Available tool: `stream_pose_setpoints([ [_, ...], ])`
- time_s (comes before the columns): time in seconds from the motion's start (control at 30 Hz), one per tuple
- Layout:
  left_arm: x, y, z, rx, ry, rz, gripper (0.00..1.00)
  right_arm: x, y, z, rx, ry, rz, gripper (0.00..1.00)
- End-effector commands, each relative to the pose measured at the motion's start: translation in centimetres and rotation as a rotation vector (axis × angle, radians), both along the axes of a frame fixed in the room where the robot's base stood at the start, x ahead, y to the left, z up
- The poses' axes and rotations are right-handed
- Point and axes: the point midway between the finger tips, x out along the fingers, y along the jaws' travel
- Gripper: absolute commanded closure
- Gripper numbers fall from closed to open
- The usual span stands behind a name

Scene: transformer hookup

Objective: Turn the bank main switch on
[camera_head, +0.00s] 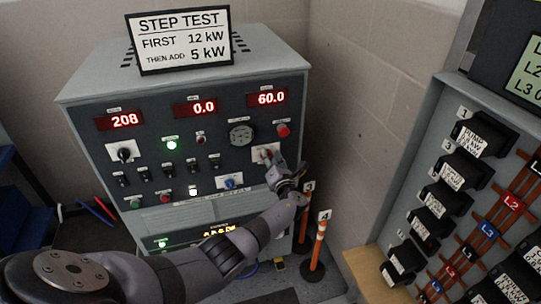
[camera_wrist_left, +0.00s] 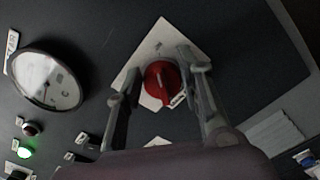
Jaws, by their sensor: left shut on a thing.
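The main switch is a red rotary knob (camera_wrist_left: 162,84) on a white square plate (camera_wrist_left: 155,48), on the right side of the grey load bank's dark panel. In the head view the knob (camera_head: 265,154) is partly covered by my left gripper (camera_head: 271,163). In the left wrist view my left gripper (camera_wrist_left: 159,74) has one finger on each side of the knob and is shut on it. The knob's grip ridge stands at a slight tilt in that view. Labels on the plate are too small to read. My right gripper is not in view.
The load bank (camera_head: 180,75) shows 208, 0.0 and 60.0 on red displays. A round gauge (camera_head: 241,134) and a red button (camera_head: 283,130) sit near the switch. Orange posts (camera_head: 318,245) stand right of the bank. A cabinet with black breakers (camera_head: 465,170) is at right.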

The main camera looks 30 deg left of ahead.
Motion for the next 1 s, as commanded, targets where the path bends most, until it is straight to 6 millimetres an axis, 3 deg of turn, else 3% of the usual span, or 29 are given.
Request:
stream_pose_setpoints([
  [0.83,0.08,-0.03,-0.12,0.088,0.102,0.002,0.93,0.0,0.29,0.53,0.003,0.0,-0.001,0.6],
  [0.87,0.08,-0.03,-0.12,0.088,0.103,0.001,0.64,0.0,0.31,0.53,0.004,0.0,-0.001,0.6],
  [1.0,0.09,-0.05,-0.11,0.088,0.102,0.001,0.55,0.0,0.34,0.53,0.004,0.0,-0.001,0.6],
])
